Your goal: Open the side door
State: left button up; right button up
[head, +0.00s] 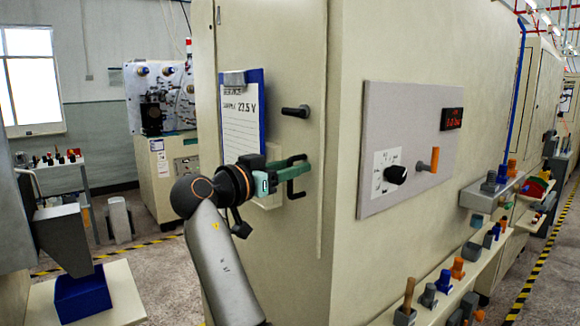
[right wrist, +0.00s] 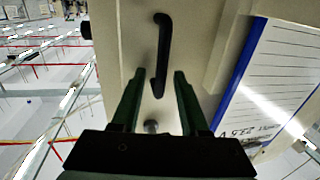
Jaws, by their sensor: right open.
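The side door (head: 280,40) is the cream panel on the narrow face of the big cabinet and looks closed. It carries a black lever (head: 295,111) high up and a black bar handle (head: 297,191) below it. My right gripper (head: 303,168), with green fingers, is at the bar handle and partly covers it. In the right wrist view the open fingers (right wrist: 160,76) point along the door, with a black handle (right wrist: 163,48) ahead and its near end between the fingertips. I cannot tell whether they touch it. My left gripper is not in view.
A clipboard (head: 243,125) hangs on the door left of the lever. A grey control panel (head: 405,185) with a knob and an orange switch is on the cabinet's right face. A shelf with several tools runs along its lower right. A blue bin (head: 82,295) stands at lower left.

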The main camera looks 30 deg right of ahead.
grip_shut()
dwell(1.4)
